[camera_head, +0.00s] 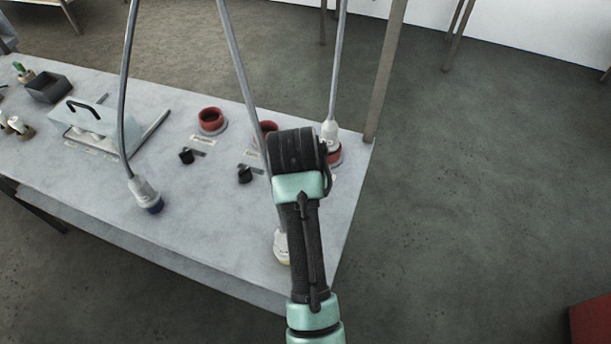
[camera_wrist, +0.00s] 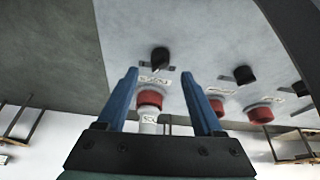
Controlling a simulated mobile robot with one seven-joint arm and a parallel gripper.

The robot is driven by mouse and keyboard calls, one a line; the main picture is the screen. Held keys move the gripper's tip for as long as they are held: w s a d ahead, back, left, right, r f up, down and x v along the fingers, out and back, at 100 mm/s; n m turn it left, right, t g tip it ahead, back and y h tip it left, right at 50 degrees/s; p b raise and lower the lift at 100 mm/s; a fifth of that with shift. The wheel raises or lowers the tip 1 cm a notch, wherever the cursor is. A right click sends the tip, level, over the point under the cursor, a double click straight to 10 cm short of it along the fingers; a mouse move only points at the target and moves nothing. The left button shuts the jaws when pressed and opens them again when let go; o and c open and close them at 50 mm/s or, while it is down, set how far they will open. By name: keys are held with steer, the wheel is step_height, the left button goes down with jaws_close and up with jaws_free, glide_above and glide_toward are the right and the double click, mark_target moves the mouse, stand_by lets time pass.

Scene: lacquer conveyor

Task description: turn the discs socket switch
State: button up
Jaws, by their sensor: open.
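My gripper (camera_wrist: 160,74) is open and empty, its two blue fingers apart. A black knob switch (camera_wrist: 160,55) shows just beyond and between the fingertips in the wrist view; I see no contact. Next to it is a red socket (camera_wrist: 150,97) with a white plug (camera_wrist: 149,116) in it. In the head view this socket (camera_head: 335,158) and its plug (camera_head: 329,131) are at the table's right end; my arm hides this switch and my fingers. Two more black switches (camera_head: 186,156) (camera_head: 244,175) stand before red sockets (camera_head: 210,120) (camera_head: 267,127). Their labels are too small to read.
Grey cables hang from above; one ends in a blue-tipped plug (camera_head: 149,197) over the table (camera_head: 195,225). Another white plug (camera_head: 281,246) is partly behind my arm. A light box with a black handle (camera_head: 82,108) and a dark bin (camera_head: 47,88) stand left.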

steer(key=v, duration=0.7)
steer(key=shift+r, duration=0.25)
steer(key=shift+s, duration=0.15)
